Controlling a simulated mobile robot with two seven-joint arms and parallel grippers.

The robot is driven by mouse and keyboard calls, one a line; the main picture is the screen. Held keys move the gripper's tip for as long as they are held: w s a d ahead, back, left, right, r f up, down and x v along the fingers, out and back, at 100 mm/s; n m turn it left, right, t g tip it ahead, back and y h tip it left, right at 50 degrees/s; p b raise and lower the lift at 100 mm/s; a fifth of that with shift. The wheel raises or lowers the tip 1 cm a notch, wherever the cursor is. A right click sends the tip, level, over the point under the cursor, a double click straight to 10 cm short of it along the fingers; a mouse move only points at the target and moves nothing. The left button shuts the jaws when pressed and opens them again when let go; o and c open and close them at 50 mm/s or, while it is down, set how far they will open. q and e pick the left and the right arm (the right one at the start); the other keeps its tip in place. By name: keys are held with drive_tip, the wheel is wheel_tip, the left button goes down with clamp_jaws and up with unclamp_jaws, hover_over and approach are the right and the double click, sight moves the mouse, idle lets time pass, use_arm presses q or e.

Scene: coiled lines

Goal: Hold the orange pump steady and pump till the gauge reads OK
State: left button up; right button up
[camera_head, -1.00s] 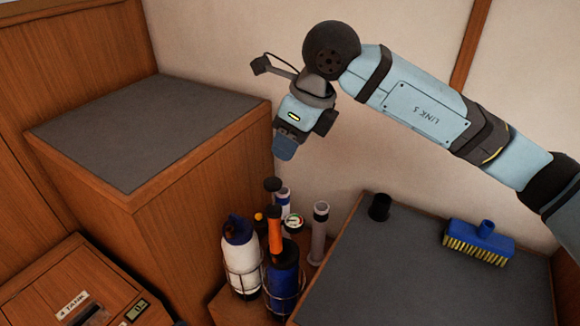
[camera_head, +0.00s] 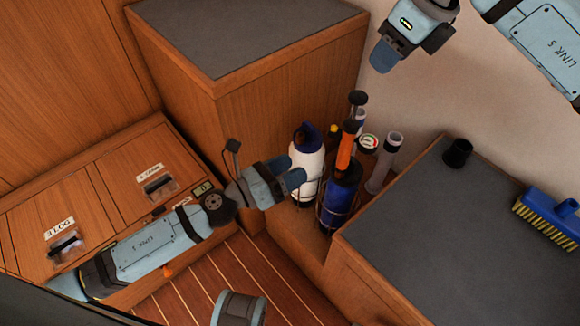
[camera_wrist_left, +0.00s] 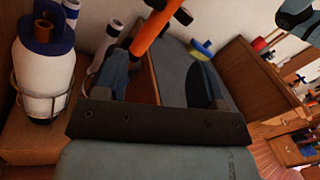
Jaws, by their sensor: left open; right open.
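The orange pump (camera_head: 346,146) stands upright, slightly tilted, with a black handle (camera_head: 357,98) on top, among bottles in the corner by the wall. Its lower part is hidden behind a blue cylinder in a wire holder (camera_head: 341,196). My left gripper (camera_head: 296,172) is open in front of the white fender, left of the pump. In the left wrist view the orange tube (camera_wrist_left: 150,38) shows beyond the open fingers (camera_wrist_left: 160,82). My right gripper (camera_head: 384,56) hangs above the pump, empty.
A white fender with a blue top (camera_head: 306,162) stands left of the pump; it is close in the left wrist view (camera_wrist_left: 45,75). A grey cylinder (camera_head: 384,165) stands right. The grey-topped counter (camera_head: 430,240) holds a black cup (camera_head: 457,152) and a blue brush (camera_head: 548,215).

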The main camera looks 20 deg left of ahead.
sight(340, 151)
use_arm(q)
drive_tip(key=w+d+m, duration=0.2)
drive_tip(key=w+d, duration=0.1)
drive_tip(key=w+d+f+m+g, duration=0.1)
drive_tip(key=w+d+m, duration=0.1)
drive_tip(key=w+d, duration=0.1)
drive_tip(key=w+d+m+g, duration=0.1)
drive_tip(key=w+d+m, duration=0.1)
drive_tip(key=w+d, duration=0.2)
drive_tip(key=shift+d+f+h, duration=0.15)
drive_tip(key=shift+d+h, duration=0.1)
drive_tip(key=shift+h, duration=0.15)
drive_tip(key=shift+c, duration=0.2)
